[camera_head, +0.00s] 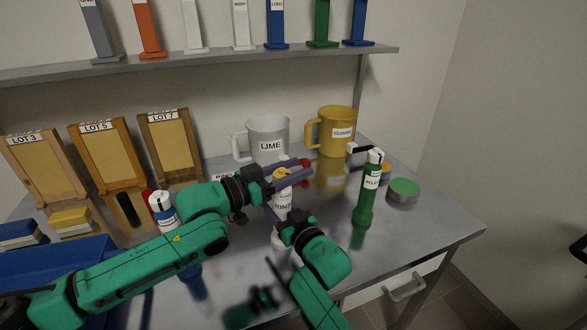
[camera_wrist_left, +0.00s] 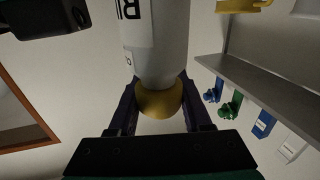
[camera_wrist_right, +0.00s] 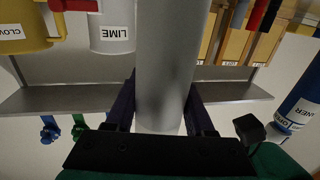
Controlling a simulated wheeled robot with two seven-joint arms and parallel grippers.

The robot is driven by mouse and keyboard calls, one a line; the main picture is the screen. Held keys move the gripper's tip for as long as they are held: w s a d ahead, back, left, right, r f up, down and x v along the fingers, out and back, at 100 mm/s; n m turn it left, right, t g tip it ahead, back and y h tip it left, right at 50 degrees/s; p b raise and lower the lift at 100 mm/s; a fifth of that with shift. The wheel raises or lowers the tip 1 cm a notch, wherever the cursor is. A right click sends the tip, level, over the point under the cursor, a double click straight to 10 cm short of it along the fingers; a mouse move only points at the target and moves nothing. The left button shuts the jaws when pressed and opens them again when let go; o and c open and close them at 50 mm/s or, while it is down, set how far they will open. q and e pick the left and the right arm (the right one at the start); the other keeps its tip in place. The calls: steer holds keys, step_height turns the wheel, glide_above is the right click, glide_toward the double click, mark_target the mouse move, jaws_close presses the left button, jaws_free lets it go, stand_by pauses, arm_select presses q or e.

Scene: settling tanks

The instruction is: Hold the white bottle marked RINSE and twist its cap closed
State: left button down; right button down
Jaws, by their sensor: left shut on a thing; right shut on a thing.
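The white bottle (camera_head: 283,200) with a partly covered black-lettered label stands upright near the middle of the table, between my two grippers. Its yellow cap (camera_wrist_left: 160,101) sits on the bottle's end in the left wrist view. My left gripper (camera_head: 288,174) is shut on this cap, its purple fingers at either side. My right gripper (camera_wrist_right: 164,110) is shut on the plain white body of the bottle below the label. Whether the cap is fully seated cannot be told.
A white LIME mug (camera_head: 268,133) and a yellow mug (camera_head: 338,130) stand behind. A green bottle (camera_head: 366,195) and a green-topped tin (camera_head: 403,191) are to the right. A blue-and-white bottle (camera_head: 163,212) and a blue bin (camera_head: 60,272) are left. The front right tabletop is clear.

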arm_select(q)
steer(key=shift+w+a+f, duration=0.1)
steer(key=shift+w+a, duration=0.05)
steer(key=shift+a, duration=0.1)
steer(key=shift+c, duration=1.6)
jaws_free()
steer(key=shift+a, duration=0.1)
steer(key=v, duration=1.2)
steer(key=shift+c, duration=0.2)
